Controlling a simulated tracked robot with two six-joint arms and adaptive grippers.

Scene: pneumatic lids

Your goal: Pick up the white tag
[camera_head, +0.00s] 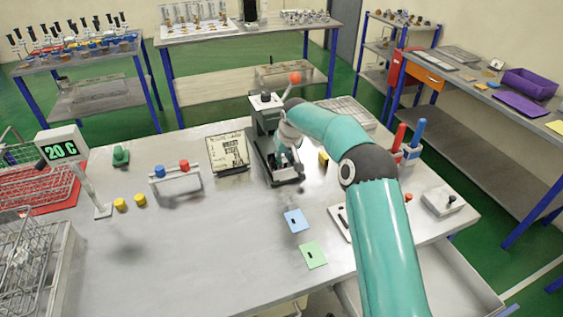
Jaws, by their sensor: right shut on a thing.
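My right arm comes in from the lower right and reaches over the table. Its gripper (289,178) is over the base of the dark and light bench press (264,112), pointing down. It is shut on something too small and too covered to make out. I cannot clearly see a white tag; it may be hidden at the gripper. A blue tag (296,221) and a green tag (313,256) lie flat on the table in front of the gripper, each with a dark mark. My left gripper is out of view.
A tilted board (228,152) and a small rack with blue and red tops (176,179) stand left of the press. Yellow pieces (140,200), a display (62,147) and wire baskets (25,245) are farther left. The table's front middle is clear.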

